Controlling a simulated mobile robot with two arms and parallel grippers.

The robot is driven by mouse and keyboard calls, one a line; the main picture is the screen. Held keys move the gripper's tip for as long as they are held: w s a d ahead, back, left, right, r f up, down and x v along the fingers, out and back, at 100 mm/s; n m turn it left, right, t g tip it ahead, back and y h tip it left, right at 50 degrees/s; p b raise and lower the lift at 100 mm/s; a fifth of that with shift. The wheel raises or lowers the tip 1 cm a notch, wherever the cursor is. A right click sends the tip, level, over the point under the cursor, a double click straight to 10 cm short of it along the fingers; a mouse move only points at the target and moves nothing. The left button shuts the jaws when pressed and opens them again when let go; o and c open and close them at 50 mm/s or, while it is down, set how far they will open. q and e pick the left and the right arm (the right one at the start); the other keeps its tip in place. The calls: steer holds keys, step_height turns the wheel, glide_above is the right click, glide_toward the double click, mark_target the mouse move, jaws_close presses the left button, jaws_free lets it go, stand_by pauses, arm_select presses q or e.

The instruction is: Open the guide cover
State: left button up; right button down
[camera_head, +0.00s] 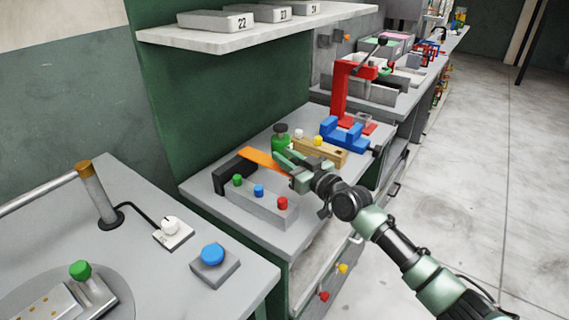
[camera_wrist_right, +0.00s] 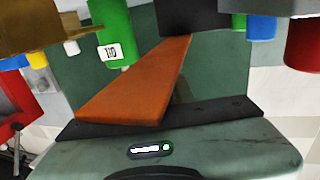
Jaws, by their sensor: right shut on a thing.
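The guide cover looks to be the flat orange bar (camera_head: 260,159) beside the black guide block (camera_head: 233,173) on the middle bench. My right gripper (camera_head: 284,166) reaches in from the right and is shut on the bar's near end; its fingers hide that end in the head view. In the right wrist view, the orange bar (camera_wrist_right: 140,84) runs from my dark finger pads (camera_wrist_right: 160,120) to the black block (camera_wrist_right: 192,17). I cannot tell how far the bar is tilted. My left gripper is not in view.
A grey box (camera_head: 255,203) with green, blue and red buttons stands close in front of the gripper. A green bottle-like part (camera_head: 281,139), a wooden block (camera_head: 320,150) and a red press (camera_head: 341,93) with a blue vise (camera_head: 343,134) stand behind. Open floor lies right.

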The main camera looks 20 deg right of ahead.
steer(key=shift+d, duration=0.2)
steer(key=shift+a, duration=0.2)
steer(key=c, duration=1.5)
jaws_free()
steer(key=shift+s+a, duration=0.1)
steer(key=o, duration=0.3)
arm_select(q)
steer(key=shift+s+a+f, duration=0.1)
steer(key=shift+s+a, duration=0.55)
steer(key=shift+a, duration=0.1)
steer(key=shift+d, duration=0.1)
